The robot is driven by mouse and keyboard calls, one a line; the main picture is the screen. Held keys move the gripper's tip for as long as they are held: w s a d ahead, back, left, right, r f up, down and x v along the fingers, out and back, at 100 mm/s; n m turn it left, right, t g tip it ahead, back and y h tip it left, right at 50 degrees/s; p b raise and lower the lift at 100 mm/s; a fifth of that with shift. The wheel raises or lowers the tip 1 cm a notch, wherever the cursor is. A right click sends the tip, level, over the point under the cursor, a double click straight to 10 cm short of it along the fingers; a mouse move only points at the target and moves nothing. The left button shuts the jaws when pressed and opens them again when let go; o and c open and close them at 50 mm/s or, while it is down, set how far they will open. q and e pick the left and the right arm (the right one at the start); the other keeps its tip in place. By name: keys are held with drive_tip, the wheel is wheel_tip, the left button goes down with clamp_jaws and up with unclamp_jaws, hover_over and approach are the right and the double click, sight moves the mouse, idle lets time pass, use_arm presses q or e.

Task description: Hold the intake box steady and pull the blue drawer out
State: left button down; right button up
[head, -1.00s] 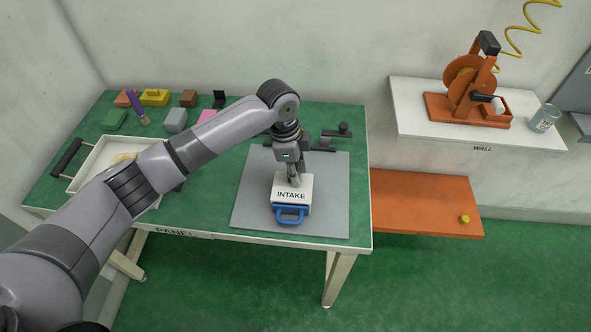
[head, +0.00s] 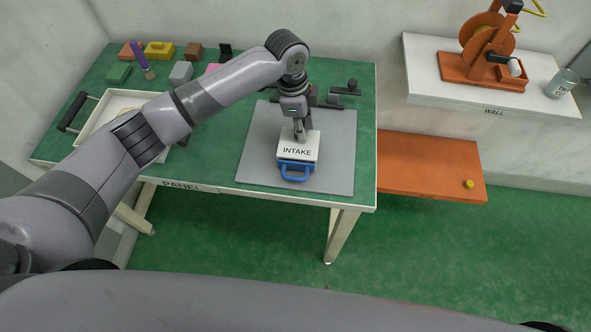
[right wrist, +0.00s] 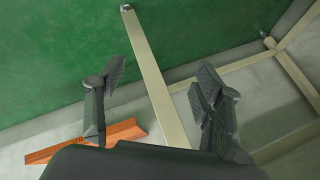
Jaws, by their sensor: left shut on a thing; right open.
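The white intake box (head: 297,150) stands on a grey mat (head: 262,165) on the green table, its "INTAKE" label facing me. The blue drawer (head: 296,164) sits in its front, with a blue loop handle (head: 295,178) pointing toward me. My left gripper (head: 300,134) comes down from above and is shut on the back top part of the box; the fingertips are partly hidden. My right gripper (right wrist: 160,95) is open and empty in the right wrist view, with a table leg and green floor beyond it. Its fingers do not show in the head view.
A white tray (head: 84,125) and several coloured blocks, such as a yellow one (head: 159,50), occupy the table's left. A black fixture (head: 345,91) stands behind the mat. An orange shelf (head: 425,165) and a white wall shelf (head: 430,85) are at right. Floor before the table is clear.

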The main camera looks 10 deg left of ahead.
drive_tip(key=w+a+r+m+t+y, duration=0.2)
drive_tip(key=w+a+r+m+t, duration=0.2)
drive_tip(key=w+a+r+m, duration=0.3)
drive_tip(key=m+t+h, duration=0.5)
drive_tip(key=m+t, duration=0.3)
drive_tip(key=m, duration=1.6)
approach(295, 177)
drive_tip(key=w, duration=1)
drive_tip(key=shift+f, duration=0.25)
drive_tip(key=shift+c, duration=0.3)
